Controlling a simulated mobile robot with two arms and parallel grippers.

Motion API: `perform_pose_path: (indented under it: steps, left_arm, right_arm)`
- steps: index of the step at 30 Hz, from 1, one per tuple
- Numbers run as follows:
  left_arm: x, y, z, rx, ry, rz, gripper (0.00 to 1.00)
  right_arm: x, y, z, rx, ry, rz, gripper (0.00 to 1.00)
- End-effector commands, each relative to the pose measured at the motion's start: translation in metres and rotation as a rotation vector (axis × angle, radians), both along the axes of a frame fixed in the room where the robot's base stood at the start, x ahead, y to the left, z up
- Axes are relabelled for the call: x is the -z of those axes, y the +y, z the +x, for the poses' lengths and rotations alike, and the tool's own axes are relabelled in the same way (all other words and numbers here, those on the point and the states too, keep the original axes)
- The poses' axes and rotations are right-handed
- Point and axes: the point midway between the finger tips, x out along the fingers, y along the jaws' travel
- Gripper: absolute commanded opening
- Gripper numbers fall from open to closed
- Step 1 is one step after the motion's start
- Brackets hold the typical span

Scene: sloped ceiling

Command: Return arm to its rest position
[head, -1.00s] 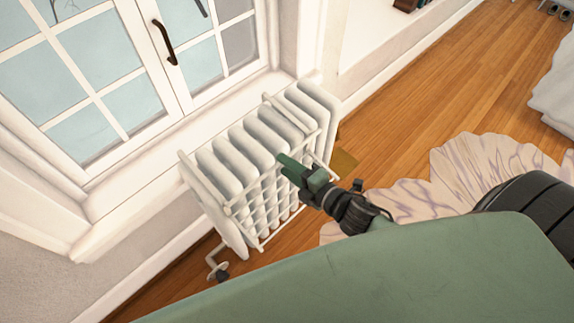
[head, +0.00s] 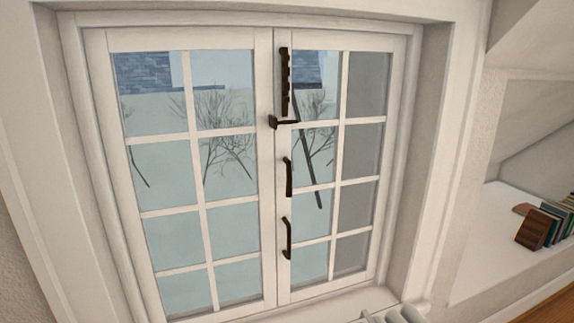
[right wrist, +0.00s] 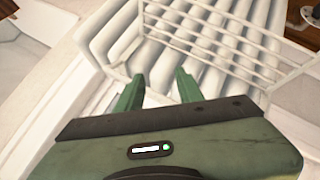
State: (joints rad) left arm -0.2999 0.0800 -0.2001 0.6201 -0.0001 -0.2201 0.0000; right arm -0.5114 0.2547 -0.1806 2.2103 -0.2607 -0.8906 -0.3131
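My right gripper (right wrist: 159,90) shows in the right wrist view as two green fingers set apart, with nothing between them. It points at the white ribbed radiator (right wrist: 115,30) and its white wire rack (right wrist: 215,45). I cannot tell whether the fingertips touch the rack. Neither gripper shows in the head view, and my left gripper is in no current view.
A closed white-framed window (head: 195,190) with dark handles (head: 288,178) fills the head view. The radiator's top (head: 392,315) shows at the lower edge. Books (head: 550,223) stand in a white alcove (head: 490,250) at the right.

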Motion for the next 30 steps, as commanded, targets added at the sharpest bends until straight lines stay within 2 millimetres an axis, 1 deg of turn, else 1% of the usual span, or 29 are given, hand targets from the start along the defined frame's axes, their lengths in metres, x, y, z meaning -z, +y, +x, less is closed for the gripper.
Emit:
perform_pose_path:
  steps: [1,6,17,18,26,29,30]
  left_arm:
    - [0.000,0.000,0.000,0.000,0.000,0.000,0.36]
    - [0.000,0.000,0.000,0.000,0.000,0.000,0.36]
    - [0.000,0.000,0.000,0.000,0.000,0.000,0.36]
    - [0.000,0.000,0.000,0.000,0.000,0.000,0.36]
    - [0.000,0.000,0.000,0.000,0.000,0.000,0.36]
    - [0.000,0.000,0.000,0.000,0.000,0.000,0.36]
    - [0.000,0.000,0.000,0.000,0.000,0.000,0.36]
  right_arm:
    - [0.000,0.002,-0.014,0.070,0.060,0.067,0.37]
    - [0.001,0.009,-0.055,0.239,0.231,0.224,0.37]
    - [-0.011,0.031,-0.127,0.460,0.501,0.422,0.37]
    - [0.001,0.031,-0.125,0.463,0.509,0.418,0.37]
    - [0.063,0.033,-0.113,0.462,0.531,0.407,0.37]
    - [0.092,0.034,-0.110,0.462,0.542,0.402,0.37]
    - [0.106,0.034,-0.111,0.462,0.548,0.400,0.37]
